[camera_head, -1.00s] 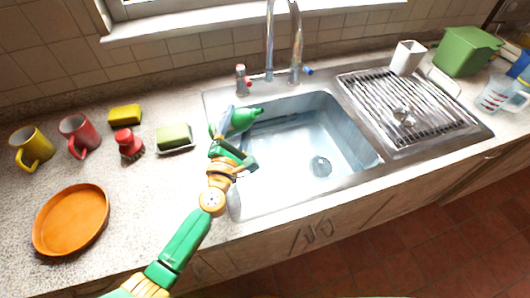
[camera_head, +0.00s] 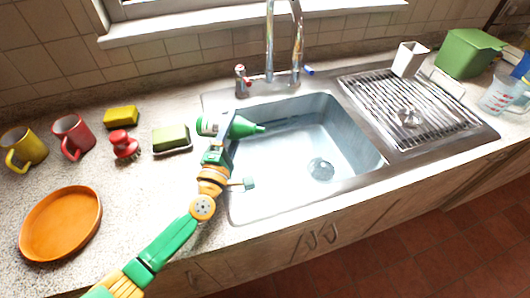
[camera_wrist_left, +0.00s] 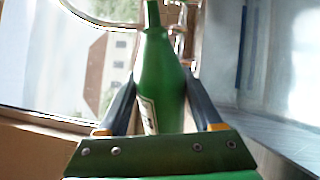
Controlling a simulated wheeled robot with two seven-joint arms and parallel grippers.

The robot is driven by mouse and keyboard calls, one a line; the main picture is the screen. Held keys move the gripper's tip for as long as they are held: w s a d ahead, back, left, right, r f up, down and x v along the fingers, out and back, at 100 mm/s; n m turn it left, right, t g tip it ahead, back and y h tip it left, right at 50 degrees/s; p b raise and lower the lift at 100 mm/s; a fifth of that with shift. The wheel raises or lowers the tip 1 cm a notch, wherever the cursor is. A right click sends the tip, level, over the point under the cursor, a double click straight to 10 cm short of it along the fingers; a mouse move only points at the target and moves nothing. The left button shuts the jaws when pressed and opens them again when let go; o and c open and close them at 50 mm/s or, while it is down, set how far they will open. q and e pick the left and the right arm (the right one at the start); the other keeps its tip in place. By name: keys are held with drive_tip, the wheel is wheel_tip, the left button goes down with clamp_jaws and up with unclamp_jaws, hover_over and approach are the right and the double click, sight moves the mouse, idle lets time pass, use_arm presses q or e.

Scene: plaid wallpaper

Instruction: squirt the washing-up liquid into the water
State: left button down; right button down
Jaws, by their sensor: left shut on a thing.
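The washing-up liquid is a green bottle (camera_head: 240,127) with a pale label and a narrow nozzle. My left gripper (camera_head: 220,140) is shut on it and holds it over the left edge of the sink (camera_head: 300,150). The bottle lies nearly level in the head view, with its nozzle pointing right over the basin. In the left wrist view the bottle (camera_wrist_left: 162,80) stands between the two dark fingers. The basin looks pale blue inside, with a round drain (camera_head: 321,168) visible at the bottom. My right gripper is not in view.
A tall tap (camera_head: 270,45) stands behind the basin. A drying rack (camera_head: 405,108) is on the right. A soap dish with a sponge (camera_head: 171,137), a red brush (camera_head: 124,143), mugs (camera_head: 73,135) and an orange dish (camera_head: 61,222) sit on the left counter.

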use_arm(q)
drive_tip(key=shift+r+m+p, duration=0.6)
drive_tip(key=shift+m+p, duration=0.05)
drive_tip(key=shift+m, duration=0.25)
idle(1.2)
